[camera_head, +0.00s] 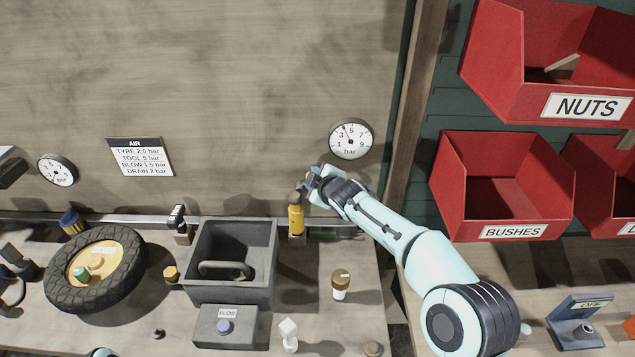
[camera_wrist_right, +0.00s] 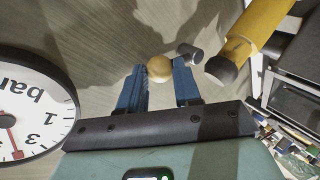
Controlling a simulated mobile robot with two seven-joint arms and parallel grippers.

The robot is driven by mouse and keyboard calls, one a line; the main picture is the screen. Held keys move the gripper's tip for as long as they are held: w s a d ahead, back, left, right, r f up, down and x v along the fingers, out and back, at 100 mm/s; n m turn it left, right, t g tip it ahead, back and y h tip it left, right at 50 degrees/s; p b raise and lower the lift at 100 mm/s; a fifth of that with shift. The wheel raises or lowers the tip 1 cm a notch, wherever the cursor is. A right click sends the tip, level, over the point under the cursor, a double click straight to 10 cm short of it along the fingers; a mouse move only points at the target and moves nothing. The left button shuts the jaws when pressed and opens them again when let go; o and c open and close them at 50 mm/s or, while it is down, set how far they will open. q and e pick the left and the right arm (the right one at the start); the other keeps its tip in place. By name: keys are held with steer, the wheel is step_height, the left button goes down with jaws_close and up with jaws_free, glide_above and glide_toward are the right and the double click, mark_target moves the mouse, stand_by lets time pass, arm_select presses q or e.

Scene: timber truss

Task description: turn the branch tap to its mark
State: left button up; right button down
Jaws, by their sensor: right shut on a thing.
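My right gripper (camera_head: 314,178) is at the wall, just below and left of a round pressure gauge (camera_head: 350,140). In the right wrist view its blue fingers (camera_wrist_right: 160,80) are closed on the sides of a small pale round knob (camera_wrist_right: 159,68), which I take as the branch tap's handle. A short grey stub (camera_wrist_right: 190,53) sticks out beside it. The tap's mark cannot be made out. The gauge face (camera_wrist_right: 30,110) has a red needle. My left gripper is out of view.
An AIR notice (camera_head: 140,157) and a second gauge (camera_head: 57,170) are on the wall at left. A tyre (camera_head: 62,292), a grey bin (camera_head: 275,270) and a BLOW box (camera_head: 203,325) are on the bench. Red bins (camera_head: 480,165) hang at right, past a timber post (camera_head: 411,110).

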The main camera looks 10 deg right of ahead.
steer(key=h, duration=0.1)
steer(key=a+r+n+p, duration=0.1)
steer(key=a+n+g+h, duration=0.1)
steer(key=shift+w+a+r+h+p, duration=0.2)
steer(key=shift+w+r+h+p, duration=0.05)
steer(key=shift+h+p, duration=0.1)
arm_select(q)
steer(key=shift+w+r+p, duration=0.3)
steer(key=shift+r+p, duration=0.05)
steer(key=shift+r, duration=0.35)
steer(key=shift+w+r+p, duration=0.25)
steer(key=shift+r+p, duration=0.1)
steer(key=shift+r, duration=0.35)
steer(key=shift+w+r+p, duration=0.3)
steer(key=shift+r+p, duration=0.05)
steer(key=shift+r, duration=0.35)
arm_select(e)
steer(key=shift+w+a+r+n+g+h, duration=0.1)
steer(key=shift+a+n+g+h, duration=0.05)
steer(key=shift+a+n+h, duration=0.35)
steer(key=shift+w+a+n+g+h, duration=0.15)
steer(key=shift+a+n+h, duration=0.2)
steer(key=shift+n+h, duration=0.25)
steer(key=c, duration=1.1)
jaws_free()
steer(key=shift+o, duration=0.2)
